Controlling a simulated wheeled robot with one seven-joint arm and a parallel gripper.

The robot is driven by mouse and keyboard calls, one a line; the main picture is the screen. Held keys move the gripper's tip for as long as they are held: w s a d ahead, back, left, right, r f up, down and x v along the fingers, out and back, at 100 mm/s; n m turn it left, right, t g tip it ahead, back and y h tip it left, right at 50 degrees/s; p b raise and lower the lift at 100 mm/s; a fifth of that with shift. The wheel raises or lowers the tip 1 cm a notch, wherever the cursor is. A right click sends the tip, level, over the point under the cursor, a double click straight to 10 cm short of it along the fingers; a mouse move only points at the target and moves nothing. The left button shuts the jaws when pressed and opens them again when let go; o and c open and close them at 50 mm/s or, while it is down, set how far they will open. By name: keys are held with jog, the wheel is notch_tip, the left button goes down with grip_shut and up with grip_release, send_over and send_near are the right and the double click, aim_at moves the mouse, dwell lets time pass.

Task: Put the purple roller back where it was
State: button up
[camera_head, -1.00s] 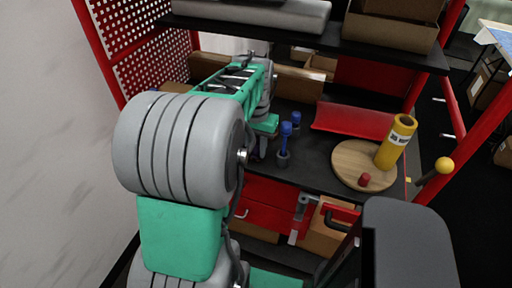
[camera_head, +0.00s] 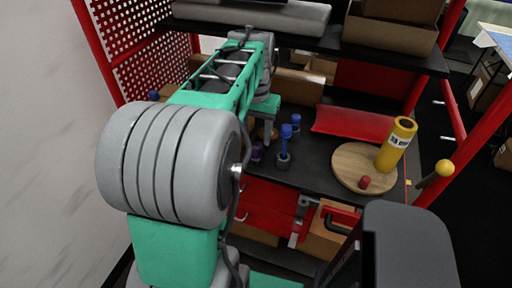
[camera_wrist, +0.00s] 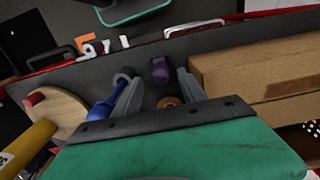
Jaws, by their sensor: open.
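The purple roller (camera_head: 257,152) stands on the dark shelf, left of a blue-handled tool with a grey base (camera_head: 283,160). In the wrist view the purple roller (camera_wrist: 160,70) shows beyond and between the finger ends, apart from both fingers as far as I can see. My gripper (camera_wrist: 158,78) is open, with nothing between its fingers that I can make out. In the head view one grey finger points down just behind and right of the roller, and my arm hides part of the shelf. A brown ring-like piece (camera_wrist: 168,101) lies close to the fingers.
Another blue piece (camera_head: 296,122) stands behind the tool. A round wooden board (camera_head: 347,158) holds a yellow cylinder (camera_head: 396,145) and a red piece (camera_head: 364,182). A red tray (camera_head: 352,123) lies behind. A cardboard box (camera_wrist: 250,65) borders the gripper's right side. An upper shelf (camera_head: 340,62) overhangs.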

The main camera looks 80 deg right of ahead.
aim_at(256, 147)
notch_tip(256, 147, up, 5)
jog(key=w+a+f+n+t+h, duration=0.15)
jog(key=w+a+n, duration=0.25)
jog(key=w+a, duration=0.45)
jog(key=w+a+f+n+g+y, duration=0.15)
jog(key=w+a+n, duration=0.35)
jog(key=w, duration=0.7)
jog(key=w+a+f+n+t, duration=0.1)
jog(key=a+f+n, duration=0.1)
jog(key=a, duration=0.7)
jog(key=w+a+f+n+t, duration=0.1)
jog(key=a+n, duration=0.3)
jog(key=a, duration=0.5)
jog(key=w+a+f+n+t, duration=0.1)
jog(key=w+a+f+n, duration=0.1)
jog(key=a, duration=0.7)
jog(key=shift+w+f+n, duration=0.4)
jog(key=shift+f+n, duration=0.5)
jog(key=shift+n, duration=0.2)
jog(key=shift+a, duration=0.1)
